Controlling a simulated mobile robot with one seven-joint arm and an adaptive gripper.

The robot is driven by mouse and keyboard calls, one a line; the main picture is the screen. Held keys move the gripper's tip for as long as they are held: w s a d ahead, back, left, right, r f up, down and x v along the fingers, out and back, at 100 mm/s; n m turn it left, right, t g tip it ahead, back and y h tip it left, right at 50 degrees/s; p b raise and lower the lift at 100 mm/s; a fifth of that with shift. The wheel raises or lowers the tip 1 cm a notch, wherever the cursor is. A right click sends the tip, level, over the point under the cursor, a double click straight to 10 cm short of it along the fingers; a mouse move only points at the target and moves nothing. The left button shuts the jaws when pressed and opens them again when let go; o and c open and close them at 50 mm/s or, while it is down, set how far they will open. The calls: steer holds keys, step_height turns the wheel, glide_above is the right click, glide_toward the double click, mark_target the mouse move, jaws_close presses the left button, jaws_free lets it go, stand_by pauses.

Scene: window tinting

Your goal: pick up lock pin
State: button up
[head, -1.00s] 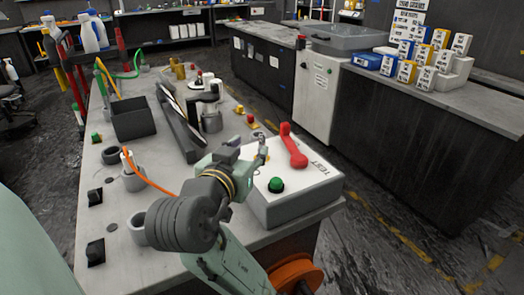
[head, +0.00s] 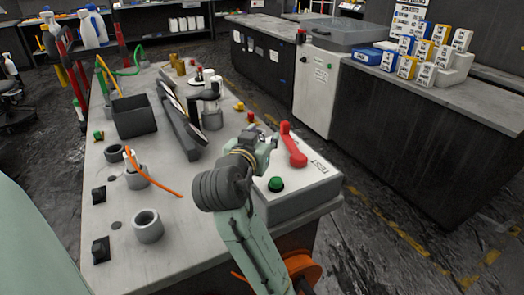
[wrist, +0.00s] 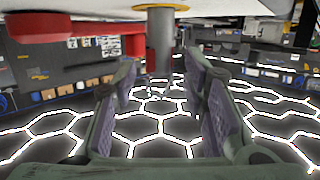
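A grey pin-like post with a brass-yellow flange (wrist: 161,32), seemingly the lock pin, shows at the top middle of the wrist view. It lies ahead of the gap between my fingers and is not gripped. My gripper (wrist: 165,100) is open and empty, with its two padded fingers well apart. In the head view my gripper (head: 268,144) is over the back left of the white test box (head: 300,200), left of its red lever (head: 293,146). My gripper and wrist hide the pin there.
The red lever (wrist: 75,42) stands close beside the fingers in the wrist view. A black bin (head: 134,116), grey cups (head: 148,227) and an orange cable (head: 155,184) occupy the bench left of my arm.

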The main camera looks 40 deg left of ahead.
steer(key=shift+c, duration=0.6)
jaws_close()
steer(key=shift+r, duration=0.15)
